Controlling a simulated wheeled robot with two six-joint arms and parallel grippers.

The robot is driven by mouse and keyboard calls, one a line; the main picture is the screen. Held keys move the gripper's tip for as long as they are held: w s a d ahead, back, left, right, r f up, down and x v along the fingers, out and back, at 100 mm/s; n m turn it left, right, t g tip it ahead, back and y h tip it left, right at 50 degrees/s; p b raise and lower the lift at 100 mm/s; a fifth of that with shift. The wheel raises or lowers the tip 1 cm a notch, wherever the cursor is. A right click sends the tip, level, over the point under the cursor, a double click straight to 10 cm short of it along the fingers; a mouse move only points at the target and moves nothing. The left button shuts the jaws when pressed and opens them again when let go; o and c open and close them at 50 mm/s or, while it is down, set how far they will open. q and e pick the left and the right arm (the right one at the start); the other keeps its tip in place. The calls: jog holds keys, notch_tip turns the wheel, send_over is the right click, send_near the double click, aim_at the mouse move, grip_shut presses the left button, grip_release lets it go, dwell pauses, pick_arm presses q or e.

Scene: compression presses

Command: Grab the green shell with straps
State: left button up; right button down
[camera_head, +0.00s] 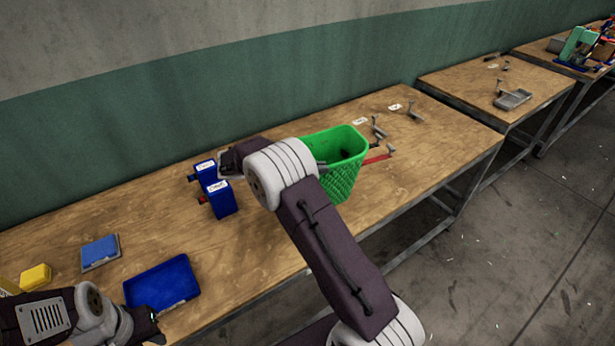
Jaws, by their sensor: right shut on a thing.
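No shell with straps can be made out for certain. A bright green basket (345,175) with a woven-looking side stands on the near table, partly hidden by my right arm. A green object (578,46) stands on the farthest table at the top right, too small to make out straps. My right gripper (229,163) is left of the basket, close beside two blue boxes with white labels, a rear one (205,170) and a front one (220,199). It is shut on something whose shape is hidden. My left gripper (147,323) is at the lower left; its jaws are unclear.
A blue tray (162,284), a blue-topped flat block (100,252) and a yellow block (36,276) lie on the left of the wooden table (270,255). Small metal parts (378,128) lie behind the basket. A second table (460,80) holds a grey tray (513,99).

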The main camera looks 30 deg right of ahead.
jog(key=s+d+r+b, duration=0.2)
jog(key=d+r, duration=0.2)
jog(key=d, duration=0.3)
jog(key=shift+s+d+r, duration=0.2)
jog(key=shift+s+r, duration=0.05)
jog(key=shift+r, duration=0.1)
